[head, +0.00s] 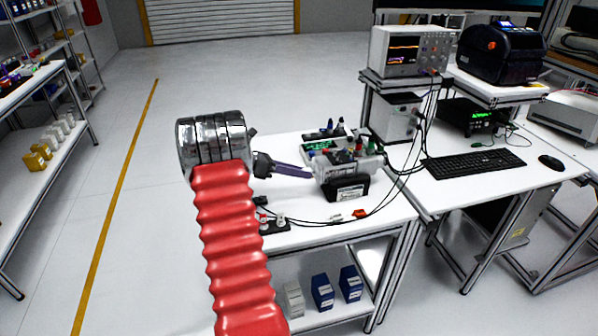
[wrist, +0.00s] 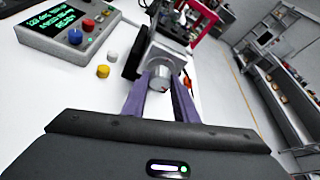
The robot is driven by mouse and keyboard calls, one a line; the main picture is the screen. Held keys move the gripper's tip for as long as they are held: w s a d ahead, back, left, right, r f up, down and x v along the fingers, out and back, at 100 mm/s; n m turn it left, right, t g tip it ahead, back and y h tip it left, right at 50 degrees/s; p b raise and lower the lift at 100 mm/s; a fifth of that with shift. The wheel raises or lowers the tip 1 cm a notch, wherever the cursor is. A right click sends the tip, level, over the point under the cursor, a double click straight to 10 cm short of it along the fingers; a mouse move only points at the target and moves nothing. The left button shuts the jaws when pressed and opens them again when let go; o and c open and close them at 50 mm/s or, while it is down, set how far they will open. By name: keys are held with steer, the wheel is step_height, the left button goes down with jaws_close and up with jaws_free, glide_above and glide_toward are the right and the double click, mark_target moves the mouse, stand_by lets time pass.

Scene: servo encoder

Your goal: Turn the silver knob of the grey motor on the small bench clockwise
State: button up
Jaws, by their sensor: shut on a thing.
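In the wrist view the silver knob (wrist: 163,79) sits at the front of the grey motor (wrist: 170,54). My gripper (wrist: 162,88) has its two purple fingers on either side of the knob, shut on it. In the head view my gripper (head: 308,174) reaches in from the left, low over the small white bench (head: 376,214). Its fingertips end beside the cluster of equipment on the bench. I cannot make out the knob or motor clearly in the head view.
A control box (wrist: 68,32) with a green-lit display and coloured buttons stands left of the motor in the wrist view. Yellow and white caps (wrist: 103,71) lie near it. A grey bin (head: 368,168) and loose black cables crowd the bench in the head view.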

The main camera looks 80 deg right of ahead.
steer(key=shift+a, duration=0.1)
steer(key=m+t+h, duration=0.1)
steer(key=m, duration=0.1)
steer(key=m+h, duration=0.2)
steer(key=m, duration=0.1)
steer(key=m+t+h, duration=0.1)
steer(key=m+h, duration=0.1)
steer(key=m, duration=0.1)
steer(key=shift+s+a+f+t, duration=0.2)
steer(key=shift+s+a+t, duration=0.1)
steer(key=shift+a, duration=0.1)
steer(key=m+h, duration=0.1)
steer(key=m, duration=0.2)
steer(key=m+h, duration=0.1)
steer(key=m, duration=0.1)
steer(key=shift+a+f+h, duration=0.1)
steer(key=shift+f+h, duration=0.15)
steer(key=shift+h, duration=0.05)
steer(key=m, duration=0.2)
steer(key=m+g+h, duration=0.1)
steer(key=m, duration=0.2)
steer(key=shift+s+f+m+h, duration=0.1)
steer(key=shift+f+m+h, duration=0.2)
steer(key=shift+h, duration=0.1)
stand_by(0.3)
steer(key=o, duration=1.1)
steer(key=shift+r, duration=0.15)
steer(key=shift+c, duration=0.2)
steer(key=shift+r, duration=0.1)
